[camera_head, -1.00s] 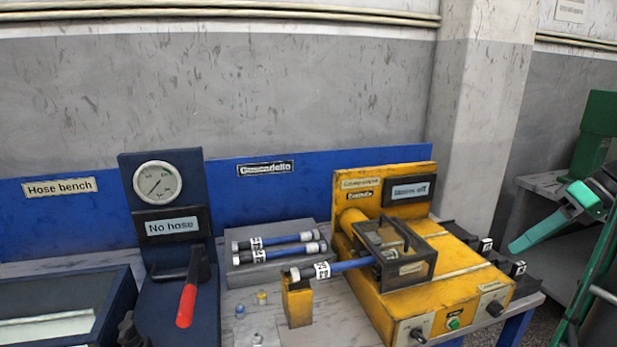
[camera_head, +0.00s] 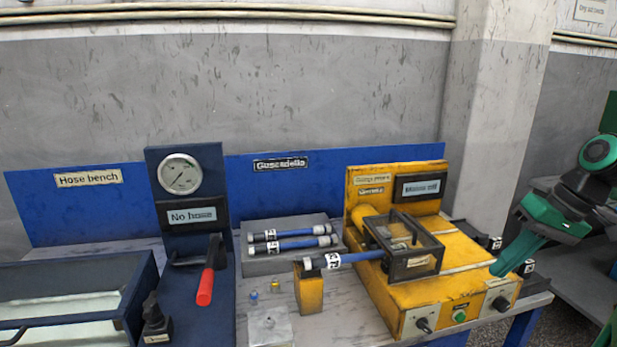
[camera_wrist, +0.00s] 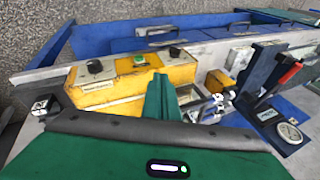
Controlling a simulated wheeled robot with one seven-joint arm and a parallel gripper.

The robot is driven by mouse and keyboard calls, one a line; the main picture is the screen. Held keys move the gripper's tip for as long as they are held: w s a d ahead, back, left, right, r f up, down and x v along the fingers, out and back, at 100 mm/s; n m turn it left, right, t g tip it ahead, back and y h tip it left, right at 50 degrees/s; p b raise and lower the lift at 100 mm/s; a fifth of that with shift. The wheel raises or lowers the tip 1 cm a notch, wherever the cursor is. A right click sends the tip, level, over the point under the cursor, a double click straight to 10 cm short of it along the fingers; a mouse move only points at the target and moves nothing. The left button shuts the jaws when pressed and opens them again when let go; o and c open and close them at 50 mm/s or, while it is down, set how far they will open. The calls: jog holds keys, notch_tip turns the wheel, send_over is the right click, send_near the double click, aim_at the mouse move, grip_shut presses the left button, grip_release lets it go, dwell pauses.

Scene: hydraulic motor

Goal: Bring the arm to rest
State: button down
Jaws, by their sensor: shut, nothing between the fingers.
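My gripper (camera_head: 497,272) is at the right of the head view, its green fingers together and empty. It points down over the right side of the yellow machine (camera_head: 445,291). In the wrist view the green fingers (camera_wrist: 160,97) show in front of the same yellow machine (camera_wrist: 112,92). Whether the fingertips touch the machine cannot be told. A blue hose (camera_head: 345,259) runs from a small yellow block (camera_head: 309,293) into the machine's dark framed guard (camera_head: 414,264).
Two blue hoses (camera_head: 290,240) lie on a grey block at the back. The hose bench stand, with gauge (camera_head: 180,174) and red-handled lever (camera_head: 206,286), is at the left. Small dark blocks (camera_head: 528,266) sit right of the machine. A grey pillar (camera_head: 488,120) rises behind.

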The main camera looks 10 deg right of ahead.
jog(key=s+a+f+m+g+h, duration=0.1)
jog(key=s+a+f+m+h, duration=0.1)
jog(key=s, duration=0.4)
jog(key=s+a+f+m+g+h, duration=0.1)
jog(key=s+a+f+m+g, duration=0.1)
jog(key=s+a+f, duration=0.2)
jog(key=s, duration=0.3)
jog(key=shift+a+f+m+h, duration=0.15)
jog(key=shift+f+m+h, duration=0.25)
jog(key=shift+w+f, duration=0.25)
jog(key=shift+w, duration=0.4)
jog(key=c, duration=2.4)
grip_release()
jog(key=shift+c, duration=0.2)
